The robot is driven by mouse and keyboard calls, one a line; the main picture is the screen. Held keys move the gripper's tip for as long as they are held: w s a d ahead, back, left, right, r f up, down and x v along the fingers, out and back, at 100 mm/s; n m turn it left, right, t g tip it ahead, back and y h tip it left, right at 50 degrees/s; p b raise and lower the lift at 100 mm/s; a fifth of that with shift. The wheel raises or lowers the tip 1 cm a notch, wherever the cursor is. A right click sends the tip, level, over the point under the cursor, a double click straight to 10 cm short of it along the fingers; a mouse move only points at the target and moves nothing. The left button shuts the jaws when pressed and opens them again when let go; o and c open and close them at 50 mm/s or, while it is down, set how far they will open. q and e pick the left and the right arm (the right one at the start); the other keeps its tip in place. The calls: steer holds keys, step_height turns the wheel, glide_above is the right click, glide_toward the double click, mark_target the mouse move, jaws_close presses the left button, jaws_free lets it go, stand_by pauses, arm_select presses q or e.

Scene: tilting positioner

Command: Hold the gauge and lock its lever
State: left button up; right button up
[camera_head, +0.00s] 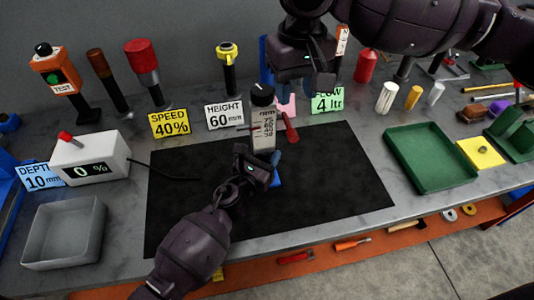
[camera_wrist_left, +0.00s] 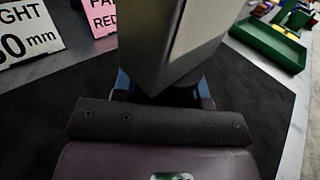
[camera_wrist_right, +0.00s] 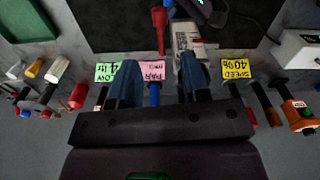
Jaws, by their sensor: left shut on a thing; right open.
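The gauge (camera_head: 263,130) is an upright pale post with a mm scale and a black knob on top, standing on the black mat (camera_head: 335,165). Its red lever (camera_head: 290,128) sticks out at its right side, tilted. My left gripper (camera_head: 268,168) is shut on the lower part of the gauge, which also fills the upper middle of the left wrist view (camera_wrist_left: 165,35). My right gripper (camera_head: 308,88) is open and empty, above and behind the lever. In the right wrist view, the lever (camera_wrist_right: 160,28) and gauge (camera_wrist_right: 187,38) are beyond its fingertips (camera_wrist_right: 157,75), apart from them.
Signs stand behind the mat: SPEED 40% (camera_head: 170,122), HEIGHT 60 mm (camera_head: 224,115), a pink one (camera_wrist_right: 152,72) and a green 4 ltr one (camera_head: 327,102). A white box reading 0 % (camera_head: 90,158) and a grey tray (camera_head: 65,232) are left; a green tray (camera_head: 432,185) is right.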

steer(key=shift+c, duration=1.2)
steer(key=shift+s+d+f, duration=0.1)
steer(key=shift+d+f, duration=0.05)
steer(key=shift+f, duration=0.2)
steer(key=shift+c, duration=1.2)
steer(key=shift+d+f+m+g, duration=0.3)
steer(key=shift+d+f+g, duration=0.1)
steer(key=shift+d+f, duration=0.4)
jaws_close()
steer(key=w+d+r+y, duration=0.2)
steer(key=d+r+y, duration=0.3)
steer(key=d, duration=0.3)
steer(key=shift+w+m+y, duration=0.3)
steer(key=shift+w+m, duration=0.05)
steer(key=shift+m, duration=0.05)
steer(key=shift+f, duration=0.1)
